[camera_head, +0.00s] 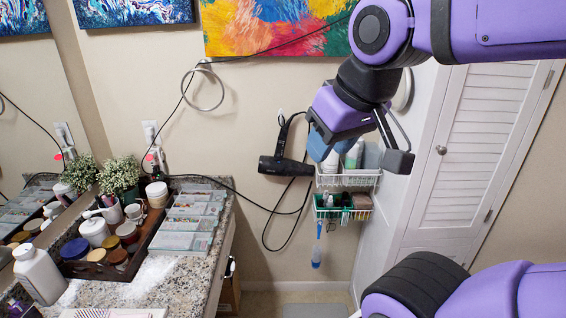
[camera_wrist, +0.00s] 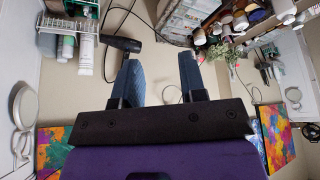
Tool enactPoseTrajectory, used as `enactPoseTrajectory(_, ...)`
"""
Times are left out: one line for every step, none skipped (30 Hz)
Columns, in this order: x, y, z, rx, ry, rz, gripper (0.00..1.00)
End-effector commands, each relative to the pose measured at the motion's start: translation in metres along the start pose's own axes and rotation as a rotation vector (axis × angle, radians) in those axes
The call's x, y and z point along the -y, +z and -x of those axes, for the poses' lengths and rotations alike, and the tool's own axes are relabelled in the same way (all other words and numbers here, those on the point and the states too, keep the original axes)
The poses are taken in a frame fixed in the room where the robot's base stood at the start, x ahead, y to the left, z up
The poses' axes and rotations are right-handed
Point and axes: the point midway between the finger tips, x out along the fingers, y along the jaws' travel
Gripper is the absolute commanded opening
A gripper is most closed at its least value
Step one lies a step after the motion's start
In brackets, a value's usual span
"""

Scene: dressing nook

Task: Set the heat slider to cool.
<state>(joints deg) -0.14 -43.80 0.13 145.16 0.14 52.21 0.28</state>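A black hair dryer (camera_head: 285,165) hangs on the beige wall, its handle up near a hook and its barrel lying sideways. Its cord loops below it. The heat slider is too small to make out. My gripper (camera_head: 358,150) is to the right of the dryer in the head view, in front of the wire rack, open and empty. In the wrist view the two blue-padded fingers of my gripper (camera_wrist: 158,80) are spread wide, and the dryer (camera_wrist: 121,44) shows beyond the tip of the left finger, apart from it.
A white wire rack (camera_head: 348,180) with bottles is on the wall right of the dryer. A granite counter (camera_head: 185,265) with a wooden tray and clear boxes stands at left. A white louvered door (camera_head: 480,150) is at right.

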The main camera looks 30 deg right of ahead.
Motion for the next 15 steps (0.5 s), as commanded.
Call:
enactPoseTrajectory(0.0,0.0,0.0,0.0,0.0,0.0,0.38)
enactPoseTrajectory(0.0,0.0,0.0,0.0,0.0,0.0,0.38)
enactPoseTrajectory(0.0,0.0,0.0,0.0,0.0,0.0,0.38)
enactPoseTrajectory(0.0,0.0,0.0,0.0,0.0,0.0,0.38)
enactPoseTrajectory(0.0,0.0,0.0,0.0,0.0,0.0,0.38)
enactPoseTrajectory(0.0,0.0,0.0,0.0,0.0,0.0,0.38)
enactPoseTrajectory(0.0,0.0,0.0,0.0,0.0,0.0,0.38)
enactPoseTrajectory(0.0,0.0,0.0,0.0,0.0,0.0,0.38)
enactPoseTrajectory(0.0,0.0,0.0,0.0,0.0,0.0,0.38)
enactPoseTrajectory(0.0,0.0,0.0,0.0,0.0,0.0,0.38)
enactPoseTrajectory(0.0,-0.0001,0.0,0.0,0.0,0.0,0.38)
enactPoseTrajectory(0.0001,-0.0007,-0.0003,-0.001,0.0,-0.002,0.38)
enactPoseTrajectory(0.0002,-0.0021,-0.001,-0.002,0.001,-0.007,0.38)
enactPoseTrajectory(0.0003,-0.0043,-0.0021,-0.004,0.003,-0.015,0.38)
enactPoseTrajectory(0.0006,-0.0088,-0.0043,-0.01,0.005,-0.031,0.38)
